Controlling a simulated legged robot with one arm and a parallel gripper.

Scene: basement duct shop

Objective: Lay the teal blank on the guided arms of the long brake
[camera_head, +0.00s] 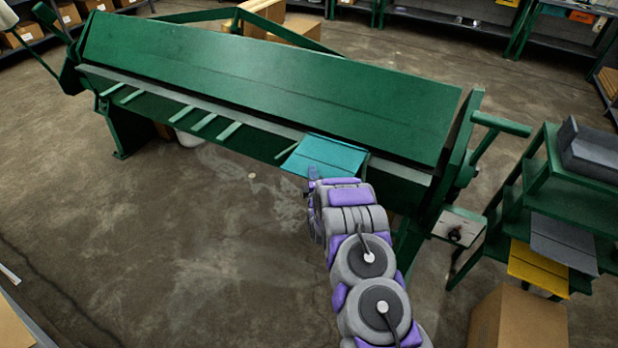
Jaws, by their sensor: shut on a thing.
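The teal blank (326,155) is a flat sheet at the front edge of the long green brake (270,80), right of its middle. My gripper (313,176) is at the blank's near edge and is shut on it. The blank's far edge meets or overlaps the brake's grey front strip; I cannot tell whether it rests there. One pale green guided arm (287,150) shows just left of the blank. Several more arms (204,122) stick out farther left. Any arms under the blank are hidden by it and by my arm.
A green stepped rack (540,190) at the right holds a yellow sheet (538,268), a grey sheet (563,242) and a grey tray (590,150). A cardboard box (517,322) stands at the bottom right. The brake's handle (500,124) juts right. The floor left of my arm is clear.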

